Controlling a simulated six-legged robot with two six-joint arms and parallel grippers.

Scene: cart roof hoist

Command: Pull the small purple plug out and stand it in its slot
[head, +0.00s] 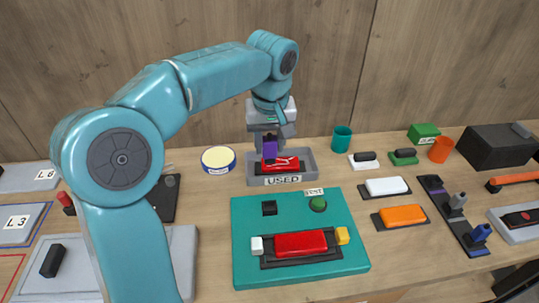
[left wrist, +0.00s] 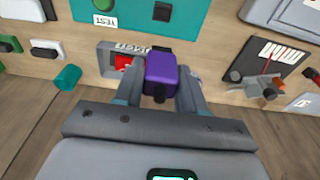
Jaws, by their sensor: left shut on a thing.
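My left gripper (head: 270,136) is shut on the small purple plug (head: 270,150). It holds the plug at the back of the bench, in front of or over the grey tray marked USED (head: 252,177). In the left wrist view the purple plug (left wrist: 162,72) sits between the two fingers. A dark rack (head: 447,219) lies at the right with a grey plug (head: 457,203) and a blue plug (head: 480,233) standing in it. Its far end (head: 432,183) has a purple mark and no standing plug. My right gripper is not in view.
A red block (head: 286,164) lies in the USED tray. The teal test board (head: 245,255) with a red block (head: 300,243) is in front. White (head: 386,186) and orange (head: 402,215) blocks lie between board and rack. A teal cup (head: 342,139) stands behind.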

